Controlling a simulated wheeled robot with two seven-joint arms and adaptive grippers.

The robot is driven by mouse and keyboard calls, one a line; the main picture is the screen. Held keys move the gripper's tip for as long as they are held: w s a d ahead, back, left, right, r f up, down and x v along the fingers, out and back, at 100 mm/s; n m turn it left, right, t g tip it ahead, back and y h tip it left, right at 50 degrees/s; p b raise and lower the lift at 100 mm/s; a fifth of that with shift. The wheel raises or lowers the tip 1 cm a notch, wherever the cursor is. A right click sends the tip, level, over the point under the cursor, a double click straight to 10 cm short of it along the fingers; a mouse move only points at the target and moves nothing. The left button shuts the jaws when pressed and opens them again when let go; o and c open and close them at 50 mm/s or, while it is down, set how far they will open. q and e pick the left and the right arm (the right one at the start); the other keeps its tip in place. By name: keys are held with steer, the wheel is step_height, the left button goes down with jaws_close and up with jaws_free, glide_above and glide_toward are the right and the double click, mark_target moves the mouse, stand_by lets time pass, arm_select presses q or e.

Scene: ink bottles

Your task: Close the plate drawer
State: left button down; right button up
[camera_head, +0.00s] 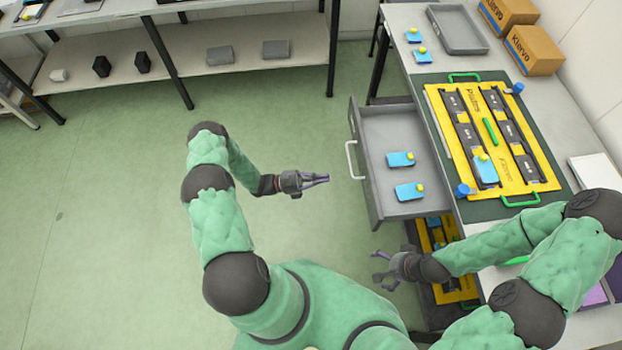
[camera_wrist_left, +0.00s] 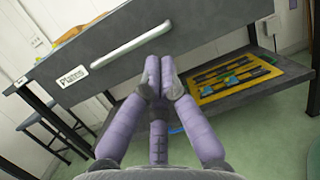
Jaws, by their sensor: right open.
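The plate drawer (camera_head: 385,127) is grey and stands pulled out from the left side of the bench. Two blue pieces with yellow knobs (camera_head: 400,159) lie inside it. Its white bar handle (camera_head: 354,160) faces left. In the left wrist view the drawer front (camera_wrist_left: 190,30) carries a "Plates" label (camera_wrist_left: 73,76) and the handle (camera_wrist_left: 130,45). My left gripper (camera_head: 322,179) points at the drawer front, a little short of the handle, with its fingertips (camera_wrist_left: 160,66) together and empty. My right gripper (camera_head: 380,268) is open and empty, near the drawer's lower corner.
On the bench, a yellow plate holder (camera_head: 500,186) with green handles sits on a dark mat. A grey tray (camera_head: 458,30) and cardboard boxes (camera_head: 535,49) are farther back. A lower shelf holds another yellow holder (camera_wrist_left: 230,80). The green floor left of the drawer is clear.

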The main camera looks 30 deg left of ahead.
mark_target(420, 173)
arm_select(q)
steer(key=x, duration=0.7)
steer(key=shift+d, duration=0.15)
steer(key=w+d+b, duration=0.2)
steer(key=w+d, duration=0.3)
steer(key=d, duration=0.2)
steer(key=w+d+b, duration=0.2)
steer(key=w+d, duration=0.3)
steer(key=d, duration=0.2)
steer(key=w+d+b, duration=0.3)
steer(key=w+d, duration=0.1)
steer(key=d, duration=0.3)
steer(key=shift+w+d, duration=0.35)
steer(key=shift+w, duration=0.05)
steer(key=shift+w+d, duration=0.35)
steer(key=shift+d, duration=0.2)
steer(key=shift+w+d+r, duration=0.1)
steer(key=shift+w+r, duration=0.05)
steer(key=shift+r, duration=0.1)
steer(key=shift+b, duration=0.3)
